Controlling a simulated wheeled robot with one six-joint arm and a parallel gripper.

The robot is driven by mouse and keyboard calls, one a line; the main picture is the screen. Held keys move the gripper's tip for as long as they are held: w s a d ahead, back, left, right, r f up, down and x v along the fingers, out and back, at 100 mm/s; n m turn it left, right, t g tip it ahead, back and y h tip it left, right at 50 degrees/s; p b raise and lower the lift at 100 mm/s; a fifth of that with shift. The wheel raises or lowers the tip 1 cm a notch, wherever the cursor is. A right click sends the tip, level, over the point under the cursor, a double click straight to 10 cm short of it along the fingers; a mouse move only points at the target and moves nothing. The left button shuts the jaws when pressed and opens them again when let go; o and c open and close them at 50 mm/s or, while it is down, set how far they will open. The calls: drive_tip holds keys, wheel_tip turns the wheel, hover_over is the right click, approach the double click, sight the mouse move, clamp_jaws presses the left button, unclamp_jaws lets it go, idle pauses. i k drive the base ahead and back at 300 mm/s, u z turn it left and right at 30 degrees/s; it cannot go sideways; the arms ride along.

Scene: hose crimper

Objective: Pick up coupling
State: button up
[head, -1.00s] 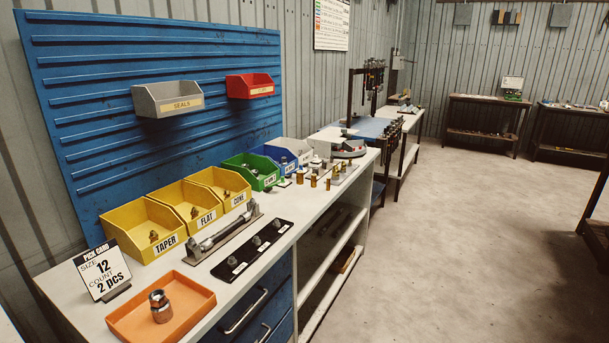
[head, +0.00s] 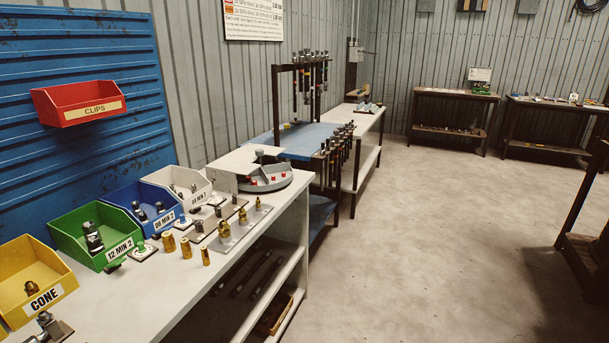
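My gripper is not in view. Dark metal couplings stand in a green bin (head: 86,238) labelled "12 MIN 2", in a blue bin (head: 142,209) labelled "08 MIN 2" and in a white bin (head: 182,187) with a similar label that is hard to read. A brassy fitting lies in the yellow bin (head: 28,284) labelled "CONE". Which of these is the coupling of the task, I cannot tell. Several brass pieces (head: 187,247) stand on the white bench in front of the bins.
The white bench (head: 150,300) runs away from me along the wall. A grey round device (head: 265,175) stands at its far end, before a dark rack (head: 300,100). A red "CLIPS" bin (head: 78,103) hangs on the blue panel. The concrete floor (head: 430,240) to the right is clear.

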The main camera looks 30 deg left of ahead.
sight(94, 245)
drive_tip(key=u, duration=0.2)
drive_tip(key=i, duration=1.2)
drive_tip(key=u, duration=1.2)
drive_tip(key=i, duration=0.8)
drive_tip(key=u, duration=1.4)
drive_tip(key=i, duration=0.45)
drive_tip(key=u, duration=0.25)
